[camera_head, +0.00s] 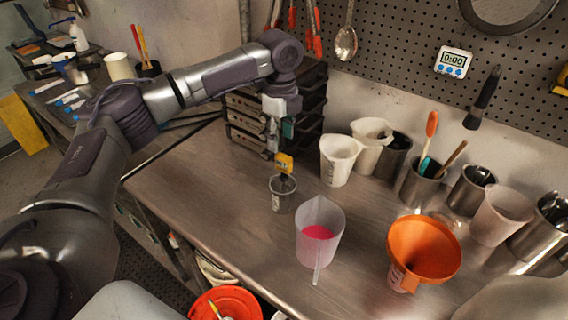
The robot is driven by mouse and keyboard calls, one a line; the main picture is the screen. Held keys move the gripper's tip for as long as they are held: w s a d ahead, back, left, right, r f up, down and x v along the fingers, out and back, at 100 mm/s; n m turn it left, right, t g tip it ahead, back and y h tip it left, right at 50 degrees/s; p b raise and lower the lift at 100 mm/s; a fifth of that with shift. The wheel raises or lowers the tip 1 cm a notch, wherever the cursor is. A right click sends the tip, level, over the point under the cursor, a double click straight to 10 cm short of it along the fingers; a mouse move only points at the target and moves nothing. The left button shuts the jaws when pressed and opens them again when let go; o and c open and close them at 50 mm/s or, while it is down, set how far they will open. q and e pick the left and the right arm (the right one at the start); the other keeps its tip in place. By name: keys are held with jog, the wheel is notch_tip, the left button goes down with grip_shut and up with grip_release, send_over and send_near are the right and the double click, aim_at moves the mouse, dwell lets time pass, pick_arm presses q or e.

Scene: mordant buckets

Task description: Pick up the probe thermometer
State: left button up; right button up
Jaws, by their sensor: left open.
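The probe thermometer, with a yellow head (284,163), stands upright in a small clear cup (283,194) on the steel table. Its lower part is inside the cup and hard to make out. My left gripper (279,144) points down just above the yellow head. Its jaws are open, and I cannot tell whether a finger touches the thermometer. My right gripper is not in view.
A translucent jug with pink liquid (319,233) stands in front of the cup. An orange funnel (424,250) is to the right. White jugs (338,160) and metal containers line the wall. A dark drawer unit (244,118) is behind the gripper. The table's left part is clear.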

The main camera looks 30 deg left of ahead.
aim_at(284, 156)
pick_arm(q)
jog(key=shift+w+f, duration=0.1)
jog(key=shift+f, duration=0.55)
jog(key=shift+w+d+f, duration=0.1)
jog(key=shift+d+f, duration=0.05)
jog(key=shift+f, duration=0.1)
notch_tip(284, 156, down, 2)
jog(key=shift+d+f+p, duration=0.15)
jog(key=shift+f+p, duration=0.1)
jog(key=shift+p, duration=0.75)
notch_tip(284, 156, down, 2)
jog(key=shift+f, duration=0.2)
jog(key=shift+w+f, duration=0.1)
jog(key=shift+f, duration=0.2)
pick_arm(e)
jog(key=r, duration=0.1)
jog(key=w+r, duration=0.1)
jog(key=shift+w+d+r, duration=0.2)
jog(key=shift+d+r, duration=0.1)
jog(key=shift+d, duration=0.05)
pick_arm(q)
jog(key=shift+c, duration=0.7)
grip_shut()
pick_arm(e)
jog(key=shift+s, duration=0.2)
